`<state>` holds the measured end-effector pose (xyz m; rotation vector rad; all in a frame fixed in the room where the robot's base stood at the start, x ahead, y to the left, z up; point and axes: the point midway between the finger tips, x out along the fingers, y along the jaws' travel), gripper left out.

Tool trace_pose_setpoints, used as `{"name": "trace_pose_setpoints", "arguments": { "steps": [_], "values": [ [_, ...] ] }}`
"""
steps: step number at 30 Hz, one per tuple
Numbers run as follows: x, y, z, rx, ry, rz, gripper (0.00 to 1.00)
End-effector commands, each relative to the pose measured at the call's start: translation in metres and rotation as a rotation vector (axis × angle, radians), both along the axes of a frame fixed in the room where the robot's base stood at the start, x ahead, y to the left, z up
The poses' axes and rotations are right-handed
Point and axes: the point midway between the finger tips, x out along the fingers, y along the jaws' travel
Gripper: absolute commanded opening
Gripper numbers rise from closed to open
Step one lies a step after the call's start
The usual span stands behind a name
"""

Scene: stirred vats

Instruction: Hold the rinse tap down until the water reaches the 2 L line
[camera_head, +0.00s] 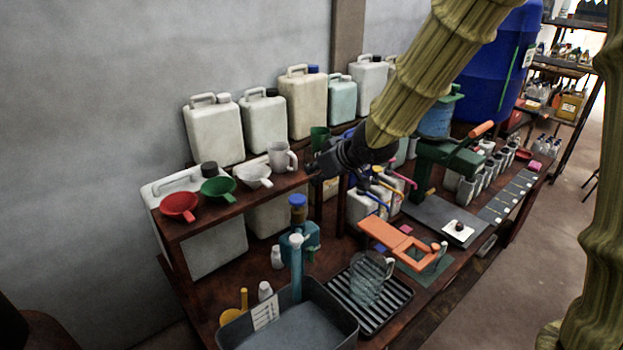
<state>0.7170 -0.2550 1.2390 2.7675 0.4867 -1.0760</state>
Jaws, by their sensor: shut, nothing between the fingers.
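My gripper (318,168) is dark and shut, with nothing in it. It is above the bench at the right end of the raised shelf, near a white jug (281,158). A clear measuring jug with a handle (367,284) stands on a black ribbed rack (378,318). Its markings and any water in it are too small to make out. A pale blue upright column (296,266) stands at the grey basin (335,318). I cannot tell which part is the rinse tap. My gripper touches neither.
Red (179,206), green (218,188) and white funnels (254,175) sit on the raised shelf (225,212). Large canisters line the wall. The bench is crowded; floor shows at the right.

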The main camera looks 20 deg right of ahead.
Motion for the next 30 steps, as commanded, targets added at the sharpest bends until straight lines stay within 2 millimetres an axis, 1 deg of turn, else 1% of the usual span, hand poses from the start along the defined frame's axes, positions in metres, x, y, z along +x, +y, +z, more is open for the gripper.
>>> {"name": "trace_pose_setpoints", "arguments": {
  "steps": [7, 30],
  "values": [
    [-0.0056, -0.0017, 0.0051, 0.001, -0.001, 0.001, 0.00],
    [-0.0057, -0.0016, 0.0050, 0.001, 0.000, 0.001, 0.00]
  ]
}}
